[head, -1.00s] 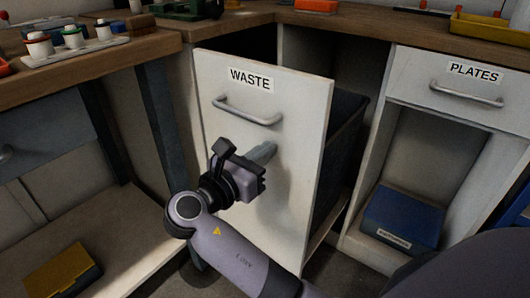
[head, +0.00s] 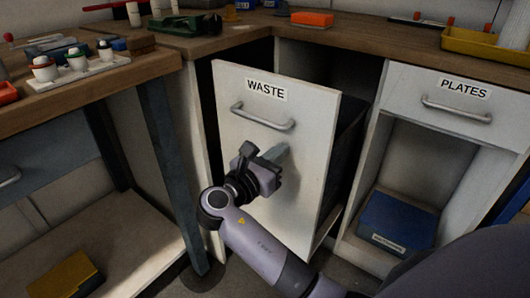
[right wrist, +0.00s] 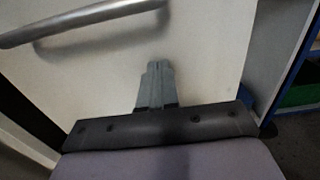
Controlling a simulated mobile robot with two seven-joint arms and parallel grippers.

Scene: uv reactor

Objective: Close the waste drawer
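The waste drawer (head: 250,160) has a white front with a "WASTE" label and a metal handle (head: 263,118). It stands part way out of the bench, and its dark inner bin (head: 345,150) shows at the right side. My right gripper (head: 280,153) is at the drawer front, below the handle, with its fingertips at or very near the panel. In the right wrist view the fingers (right wrist: 155,85) lie close together with nothing between them, and the handle (right wrist: 80,22) is above them to the left. My left gripper is not in view.
The plates drawer (head: 440,95) is shut at the right, above an open shelf with a blue box (head: 397,220). A wooden worktop (head: 350,38) runs above. A table leg (head: 172,165) stands left of the waste drawer.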

